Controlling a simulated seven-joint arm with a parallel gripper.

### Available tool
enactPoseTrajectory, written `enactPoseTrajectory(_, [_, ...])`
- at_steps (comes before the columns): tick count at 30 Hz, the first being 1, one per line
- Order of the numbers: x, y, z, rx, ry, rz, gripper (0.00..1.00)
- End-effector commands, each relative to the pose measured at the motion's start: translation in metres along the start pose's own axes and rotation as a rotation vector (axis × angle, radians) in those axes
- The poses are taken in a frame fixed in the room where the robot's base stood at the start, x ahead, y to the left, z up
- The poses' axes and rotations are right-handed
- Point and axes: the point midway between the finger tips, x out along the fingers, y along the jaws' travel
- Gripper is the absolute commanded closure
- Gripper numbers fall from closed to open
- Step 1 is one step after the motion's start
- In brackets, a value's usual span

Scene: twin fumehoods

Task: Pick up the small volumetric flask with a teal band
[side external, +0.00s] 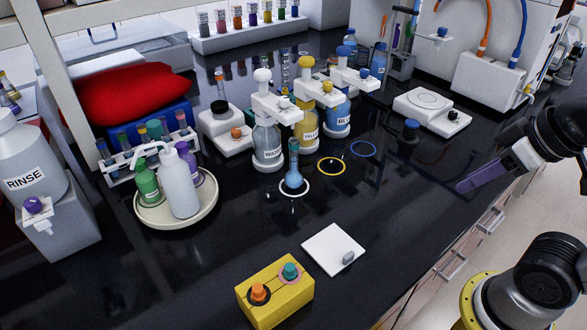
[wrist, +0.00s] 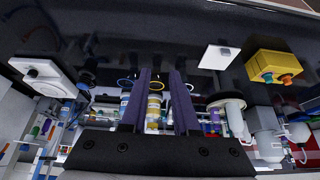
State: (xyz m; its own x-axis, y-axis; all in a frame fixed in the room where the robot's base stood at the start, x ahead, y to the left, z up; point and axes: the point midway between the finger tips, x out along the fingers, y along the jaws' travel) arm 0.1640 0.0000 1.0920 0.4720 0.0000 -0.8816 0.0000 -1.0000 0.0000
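The small volumetric flask (side external: 293,179) stands upright inside the white ring on the black bench in the side view. It has a bluish bulb and a teal neck. In the wrist view it is too small and too near a finger to make out clearly. My gripper (side external: 463,187) is at the right in the side view, above the bench's front edge and well apart from the flask. In the wrist view its two purple fingers (wrist: 160,73) are spread with nothing between them, so it is open and empty.
Bottles labelled water (side external: 267,148), yellow (side external: 306,125) and blue (side external: 337,112) stand behind the flask. A white pad (side external: 325,248) and a yellow block (side external: 274,297) lie in front. A tray of bottles (side external: 150,217) is left. Bench between flask and gripper is mostly clear.

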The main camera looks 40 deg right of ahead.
Motion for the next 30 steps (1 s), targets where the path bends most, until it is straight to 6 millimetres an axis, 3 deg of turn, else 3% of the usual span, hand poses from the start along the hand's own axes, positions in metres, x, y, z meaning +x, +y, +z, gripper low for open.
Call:
enactPoseTrajectory(1, [0.0, 0.0, 0.0, 0.0, 0.0, 0.0, 0.6])
enactPoseTrajectory(5, [0.0, 0.0, 0.0, 0.0, 0.0, 0.0, 0.37])
enactPoseTrajectory(6, [0.0, 0.0, 0.0, 0.0, 0.0, 0.0, 0.35])
enactPoseTrajectory(14, [0.0, 0.0, 0.0, -0.004, 0.0, 0.0, 0.35])
enactPoseTrajectory(19, [-0.003, -0.003, -0.004, -0.11, 0.009, -0.014, 0.35])
enactPoseTrajectory(23, [-0.019, -0.016, -0.039, -0.272, 0.065, -0.066, 0.35])
enactPoseTrajectory(27, [-0.028, -0.035, -0.099, -0.455, 0.103, -0.145, 0.35])
enactPoseTrajectory(30, [-0.023, -0.048, -0.146, -0.568, 0.127, -0.204, 0.35])
